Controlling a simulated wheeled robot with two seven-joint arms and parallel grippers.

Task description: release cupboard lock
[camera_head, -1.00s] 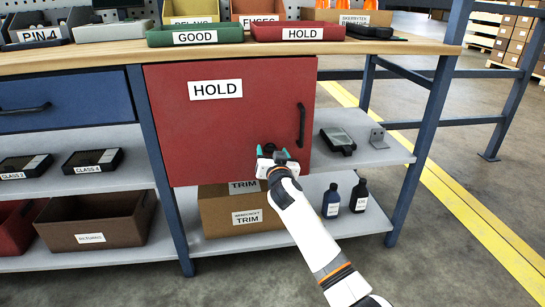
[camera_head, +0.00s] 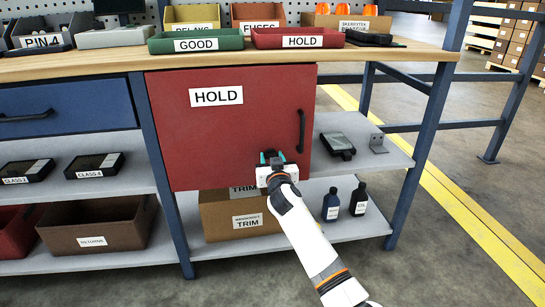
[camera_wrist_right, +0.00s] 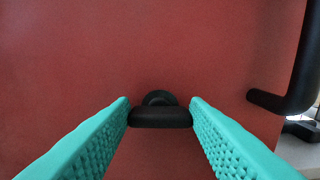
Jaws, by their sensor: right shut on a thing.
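The red cupboard door (camera_head: 235,132) with a HOLD label is closed under the bench top. Its black bar handle (camera_head: 301,130) is at the right edge, and the handle also shows at the right of the right wrist view (camera_wrist_right: 292,82). The black lock knob (camera_wrist_right: 160,112) sits on the door's lower part, its bar lying level. My right gripper (camera_head: 270,157) is at the knob, with its teal fingers on either end of the bar, shut on it. In the head view the gripper mostly hides the knob. My left gripper is not in view.
A green GOOD tray (camera_head: 196,44) and a red HOLD tray (camera_head: 300,41) stand on the bench top (camera_head: 100,66). A blue drawer (camera_head: 66,108) is left of the door. Cardboard TRIM boxes (camera_head: 240,218) and two bottles (camera_head: 345,203) are on the lower shelf.

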